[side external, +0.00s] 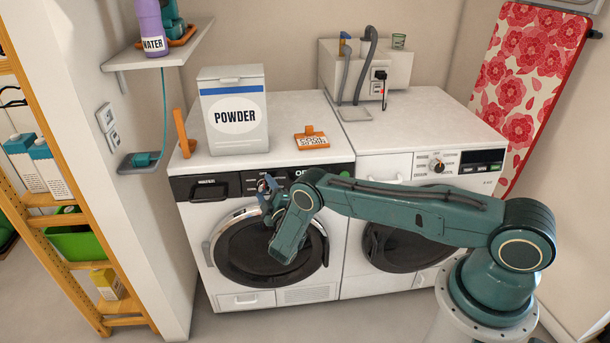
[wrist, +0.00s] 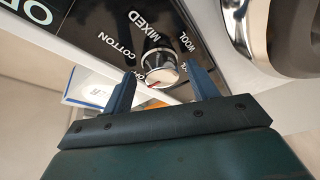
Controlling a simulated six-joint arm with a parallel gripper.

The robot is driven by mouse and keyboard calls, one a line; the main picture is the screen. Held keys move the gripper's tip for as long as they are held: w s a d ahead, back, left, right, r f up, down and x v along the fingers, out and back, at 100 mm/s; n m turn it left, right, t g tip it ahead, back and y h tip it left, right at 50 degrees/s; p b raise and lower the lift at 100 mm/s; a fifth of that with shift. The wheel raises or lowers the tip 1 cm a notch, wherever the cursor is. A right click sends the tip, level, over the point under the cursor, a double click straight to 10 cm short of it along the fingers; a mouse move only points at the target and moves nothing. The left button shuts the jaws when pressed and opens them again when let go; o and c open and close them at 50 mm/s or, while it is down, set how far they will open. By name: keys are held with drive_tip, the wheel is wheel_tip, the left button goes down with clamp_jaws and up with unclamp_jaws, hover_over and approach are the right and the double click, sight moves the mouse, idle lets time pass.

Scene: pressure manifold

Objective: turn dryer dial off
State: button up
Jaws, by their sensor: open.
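The dial (wrist: 160,68) is a round silver knob on a black panel (wrist: 112,32) with the words COTTON, MIXED and WOOL around it. A red mark on the dial faces the lower left, near a partly hidden label. My gripper (wrist: 162,74) is open, with one blue finger on each side of the dial; I cannot tell whether they touch it. A display beside the dial shows letters starting "OF" (wrist: 30,12).
A wooden shelf (side external: 60,230) is at the left. The space before the round door (side external: 245,250) is partly filled by my arm.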

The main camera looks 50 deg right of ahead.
wheel_tip(320, 180, up, 20)
idle(1.1)
drive_tip(key=shift+f, duration=0.2)
drive_tip(key=s+a+f+m+g, duration=0.4)
drive_tip(key=f+m, duration=0.3)
drive_tip(key=m, duration=0.1)
drive_tip(key=s+a+f+m+g+h, duration=0.1)
drive_tip(key=s+a+f+m+g, duration=0.3)
drive_tip(key=f+m, duration=0.3)
drive_tip(key=shift+s+a+m+g, duration=0.3)
drive_tip(key=shift+s+a+m, duration=0.15)
drive_tip(key=shift+a+m, duration=0.25)
drive_tip(key=shift+d, duration=0.1)
drive_tip(key=shift+h, duration=0.3)
drive_tip(key=shift+x, duration=6.8)
drive_tip(key=shift+w+r, duration=0.1)
